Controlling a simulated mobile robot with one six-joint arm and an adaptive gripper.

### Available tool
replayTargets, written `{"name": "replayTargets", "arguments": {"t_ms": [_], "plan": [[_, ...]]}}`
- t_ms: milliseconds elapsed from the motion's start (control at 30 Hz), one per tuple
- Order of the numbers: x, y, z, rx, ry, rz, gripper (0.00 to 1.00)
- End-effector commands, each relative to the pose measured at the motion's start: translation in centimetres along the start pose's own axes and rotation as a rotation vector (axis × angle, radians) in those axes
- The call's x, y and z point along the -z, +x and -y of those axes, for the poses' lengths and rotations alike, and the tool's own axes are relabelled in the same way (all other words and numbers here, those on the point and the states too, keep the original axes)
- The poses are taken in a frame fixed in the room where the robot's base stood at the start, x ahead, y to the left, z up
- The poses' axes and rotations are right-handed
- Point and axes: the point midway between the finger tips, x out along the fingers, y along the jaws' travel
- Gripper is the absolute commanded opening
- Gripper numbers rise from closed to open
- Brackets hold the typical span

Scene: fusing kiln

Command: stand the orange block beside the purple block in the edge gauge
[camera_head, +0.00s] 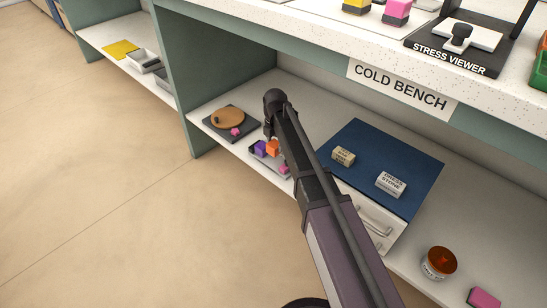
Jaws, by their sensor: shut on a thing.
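The orange block (273,148) is at the lower shelf, just right of the purple block (260,148), very close to it or touching. A dark, tray-like piece, likely the edge gauge (257,159), lies under them, partly hidden by my arm. My gripper (270,137) points down over the orange block and is shut on it. The fingers are small and mostly hidden behind the wrist. I cannot tell whether the orange block rests on the gauge or hangs just above it.
A pink block (284,169) lies right of the gauge. A dark board (240,134) with a round brown disc (227,119) is to the left. A blue-topped drawer unit (375,150) stands right of my arm. The cold bench top (330,37) overhangs the shelf.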

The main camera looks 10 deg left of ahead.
Motion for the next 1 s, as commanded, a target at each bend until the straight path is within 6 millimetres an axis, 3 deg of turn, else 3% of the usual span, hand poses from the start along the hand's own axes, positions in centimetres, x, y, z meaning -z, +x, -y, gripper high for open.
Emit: {"name": "replayTargets", "arguments": {"t_ms": [100, 633, 1000], "plan": [[0.0, 0.8, 0.0, 0.000, 0.000, 0.000, 0.22], [-0.1, 1.1, 0.1, 0.000, 0.002, 0.000, 0.22], [-0.1, 4.0, 0.1, 0.000, 0.002, 0.000, 0.22]]}}
